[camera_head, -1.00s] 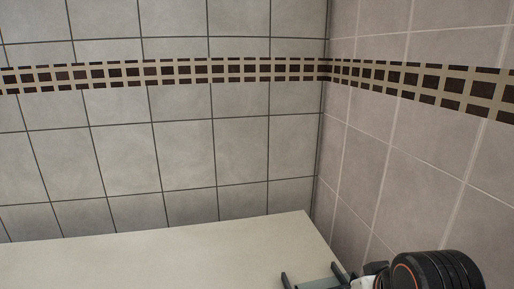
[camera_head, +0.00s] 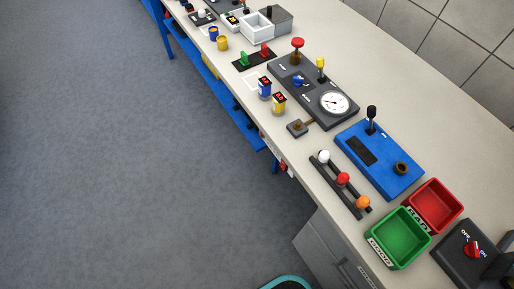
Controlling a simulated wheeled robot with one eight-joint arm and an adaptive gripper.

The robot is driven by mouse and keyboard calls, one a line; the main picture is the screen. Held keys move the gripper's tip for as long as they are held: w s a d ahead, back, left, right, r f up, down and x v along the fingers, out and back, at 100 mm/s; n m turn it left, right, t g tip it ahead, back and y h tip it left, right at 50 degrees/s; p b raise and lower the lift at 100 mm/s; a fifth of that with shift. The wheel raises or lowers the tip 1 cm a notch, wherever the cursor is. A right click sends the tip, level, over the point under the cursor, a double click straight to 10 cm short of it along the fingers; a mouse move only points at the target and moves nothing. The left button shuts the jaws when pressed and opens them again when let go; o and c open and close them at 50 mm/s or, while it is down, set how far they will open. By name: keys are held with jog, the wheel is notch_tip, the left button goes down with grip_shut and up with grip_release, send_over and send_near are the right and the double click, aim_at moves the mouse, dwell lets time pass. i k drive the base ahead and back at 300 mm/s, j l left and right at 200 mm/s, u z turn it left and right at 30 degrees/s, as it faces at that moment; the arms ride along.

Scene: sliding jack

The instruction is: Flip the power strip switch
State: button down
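A dark box with a red rotary switch (camera_head: 472,249) and the labels OFF and ON stands at the bench's lower right corner in the head view. A small pale strip with a red spot (camera_head: 283,167) shows at the bench's front edge below the middle. It may be the power strip, but it is too small to tell, and its switch position cannot be read. My gripper cannot be made out in this view. A dark shape cut off at the right edge beside the OFF/ON box is unclear.
The long bench holds a green bin (camera_head: 399,238), a red bin (camera_head: 434,206), a blue lever box (camera_head: 380,158), sliders with coloured knobs (camera_head: 343,180) and a dark gauge panel (camera_head: 312,92). Grey drawers (camera_head: 335,250) sit below. The grey floor (camera_head: 130,170) at left is clear.

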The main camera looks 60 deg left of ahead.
aim_at(283, 165)
jog(key=j+u, duration=0.1)
jog(key=u, duration=2)
jog(key=j, duration=0.1)
